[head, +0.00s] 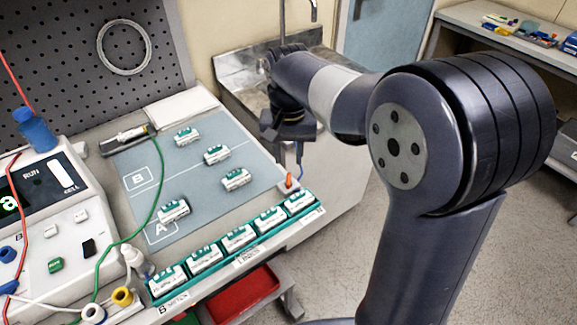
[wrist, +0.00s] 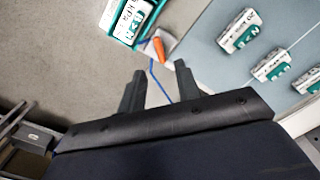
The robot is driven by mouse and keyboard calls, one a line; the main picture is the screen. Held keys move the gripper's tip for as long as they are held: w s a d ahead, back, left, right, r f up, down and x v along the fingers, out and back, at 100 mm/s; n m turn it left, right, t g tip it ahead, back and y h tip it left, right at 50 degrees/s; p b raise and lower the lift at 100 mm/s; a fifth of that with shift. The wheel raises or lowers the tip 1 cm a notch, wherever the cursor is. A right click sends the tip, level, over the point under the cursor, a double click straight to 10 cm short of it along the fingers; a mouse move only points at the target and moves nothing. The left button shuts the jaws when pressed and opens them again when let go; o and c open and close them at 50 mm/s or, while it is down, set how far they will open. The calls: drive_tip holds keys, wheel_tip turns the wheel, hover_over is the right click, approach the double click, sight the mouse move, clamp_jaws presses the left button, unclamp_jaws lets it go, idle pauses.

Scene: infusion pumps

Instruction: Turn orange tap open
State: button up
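The orange tap (head: 289,181) stands on a small pale base at the right end of the green rack, by the bench's front corner. In the wrist view the orange tap (wrist: 159,46) lies just beyond the fingertips, roughly in line with the gap between them. A thin blue line runs from near it toward the gripper. My gripper (wrist: 160,68) is open, with two dark fingers apart and nothing between them.
A green rack (head: 223,258) of several white-and-green modules runs along the bench front. More modules lie on the grey mat (head: 205,183). A pump unit (head: 60,215) with a green cable stands at left. A sink (head: 245,85) is behind. Floor at right is clear.

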sight(289, 178)
wheel_tip(289, 178, up, 4)
idle(0.5)
wheel_tip(289, 178, down, 11)
drive_tip(key=shift+f, duration=0.1)
drive_tip(key=shift+m+b, duration=0.35)
drive_tip(key=shift+m, duration=0.05)
drive_tip(key=shift+r, duration=0.2)
